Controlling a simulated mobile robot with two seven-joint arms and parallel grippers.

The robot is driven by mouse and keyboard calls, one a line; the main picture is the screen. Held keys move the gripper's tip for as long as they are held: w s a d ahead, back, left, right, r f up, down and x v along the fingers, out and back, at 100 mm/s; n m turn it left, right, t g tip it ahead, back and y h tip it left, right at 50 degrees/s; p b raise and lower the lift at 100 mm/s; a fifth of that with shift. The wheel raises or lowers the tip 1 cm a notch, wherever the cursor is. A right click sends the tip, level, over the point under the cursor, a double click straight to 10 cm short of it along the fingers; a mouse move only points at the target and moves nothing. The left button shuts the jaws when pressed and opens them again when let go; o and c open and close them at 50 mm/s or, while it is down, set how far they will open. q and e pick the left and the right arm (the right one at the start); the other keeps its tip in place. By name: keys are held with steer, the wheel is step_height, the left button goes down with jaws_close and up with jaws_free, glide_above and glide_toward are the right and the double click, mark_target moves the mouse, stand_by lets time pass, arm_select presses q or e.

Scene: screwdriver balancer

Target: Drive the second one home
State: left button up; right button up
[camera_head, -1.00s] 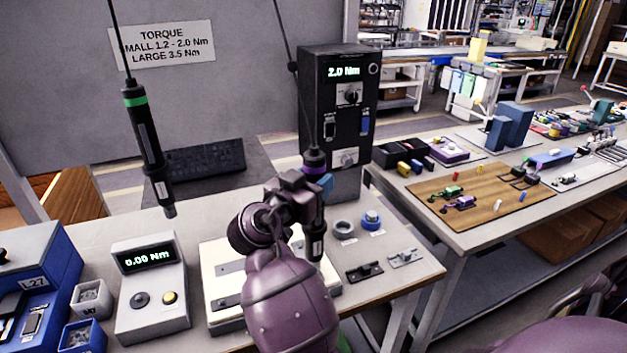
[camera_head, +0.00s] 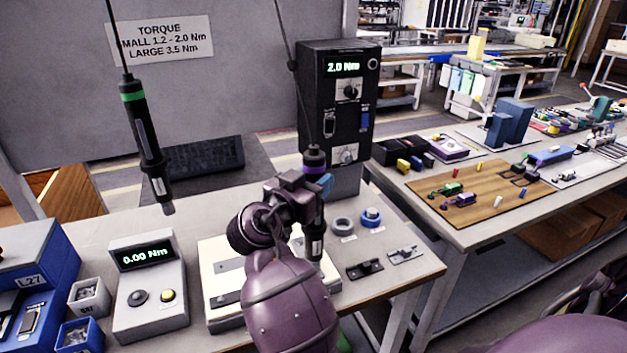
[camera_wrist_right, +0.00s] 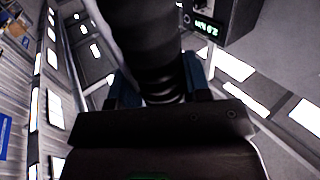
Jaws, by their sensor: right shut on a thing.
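A dark screwdriver with a purple band (camera_head: 314,168) hangs on a cable over the white fixture (camera_head: 214,283) on the bench. My right gripper (camera_head: 315,188) is shut around its body, and the tool stands nearly upright. The tool's tip is hidden behind my right arm, so I cannot tell what it touches. In the right wrist view, the dark ribbed tool body (camera_wrist_right: 160,60) sits between the blue finger pads. Any screws in the fixture are too small or hidden. My left gripper is not in view.
A green-banded screwdriver (camera_head: 145,135) hangs to the left. A torque meter (camera_head: 150,290) reads 0.00 Nm, and the black controller (camera_head: 338,110) reads 2.0 Nm. Rings (camera_head: 343,225) and small brackets (camera_head: 365,268) lie right of the fixture.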

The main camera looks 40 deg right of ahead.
mark_target(307, 162)
steer(key=shift+f+b, duration=0.6)
steer(key=shift+f, duration=0.2)
stand_by(1.9)
steer(key=shift+a+r+p, duration=0.1)
steer(key=shift+r+p, duration=1.3)
steer(key=shift+r, duration=1.85)
